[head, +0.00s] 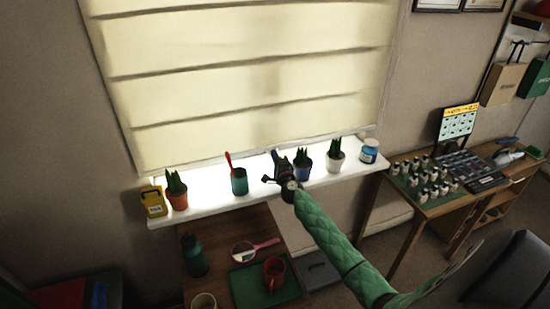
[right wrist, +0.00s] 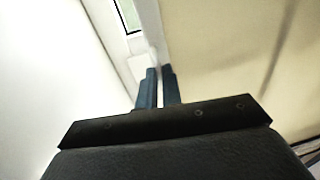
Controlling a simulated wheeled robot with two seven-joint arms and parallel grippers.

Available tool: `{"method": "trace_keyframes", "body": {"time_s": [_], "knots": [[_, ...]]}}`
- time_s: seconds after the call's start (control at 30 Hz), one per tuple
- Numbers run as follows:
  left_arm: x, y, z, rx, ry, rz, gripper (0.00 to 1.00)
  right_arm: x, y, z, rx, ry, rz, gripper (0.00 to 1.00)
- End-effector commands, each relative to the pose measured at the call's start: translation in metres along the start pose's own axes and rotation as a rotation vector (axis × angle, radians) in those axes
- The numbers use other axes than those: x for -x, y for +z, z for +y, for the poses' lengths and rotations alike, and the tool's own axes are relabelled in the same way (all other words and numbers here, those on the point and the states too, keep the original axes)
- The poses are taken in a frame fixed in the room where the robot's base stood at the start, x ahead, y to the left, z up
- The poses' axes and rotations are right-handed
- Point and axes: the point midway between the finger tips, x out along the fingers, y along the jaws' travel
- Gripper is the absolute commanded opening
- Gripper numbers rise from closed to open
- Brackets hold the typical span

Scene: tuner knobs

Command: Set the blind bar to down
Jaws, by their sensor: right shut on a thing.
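The cream blind (head: 250,85) hangs over the window in the head view, with horizontal folds. Its bottom edge, where the blind bar is, lies low, close to the white sill. My right gripper (head: 278,160) is at this bottom edge, near the middle of the sill. In the right wrist view its two blue-grey fingers (right wrist: 159,90) are close together at the edge of the cream fabric (right wrist: 235,60), shut on the blind bar. The bar between the fingers is mostly hidden. My left gripper is not in view.
On the white sill (head: 215,202), cactus pots (head: 303,170) and (head: 335,160) stand just right of my gripper. A teal cup (head: 239,182) stands to its left. A red mug (head: 274,272) and green bottle (head: 194,256) are on the desk below.

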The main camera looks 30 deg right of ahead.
Motion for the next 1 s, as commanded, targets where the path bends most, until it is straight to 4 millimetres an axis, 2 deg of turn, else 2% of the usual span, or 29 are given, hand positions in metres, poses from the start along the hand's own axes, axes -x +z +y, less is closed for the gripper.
{"method": "trace_keyframes", "body": {"time_s": [0.03, 0.07, 0.1, 0.17, 0.43, 0.57, 1.0], "knots": [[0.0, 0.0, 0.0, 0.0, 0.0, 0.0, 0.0, 0.0, 0.0, 0.0, 0.0, 0.0, -0.001, 0.0], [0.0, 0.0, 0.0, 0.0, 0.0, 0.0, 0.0, 0.0, 0.0, 0.0, 0.0, 0.0, 0.0, 0.13], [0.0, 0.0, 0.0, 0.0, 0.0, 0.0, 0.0, 0.0, 0.0, 0.0, 0.0, 0.0, 0.0, 0.21], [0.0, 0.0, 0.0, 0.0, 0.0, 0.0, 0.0, 0.0, 0.0, 0.0, 0.0, 0.0, 0.0, 0.29], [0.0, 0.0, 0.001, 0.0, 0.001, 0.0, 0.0, 0.001, 0.0, 0.0, 0.0, 0.0, 0.0, 0.29], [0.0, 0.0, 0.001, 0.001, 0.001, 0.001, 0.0, 0.007, 0.0, 0.001, 0.001, 0.001, 0.0, 0.29], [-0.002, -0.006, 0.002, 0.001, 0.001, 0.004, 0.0, 0.062, 0.0, 0.001, 0.001, 0.0, -0.001, 0.29]]}}
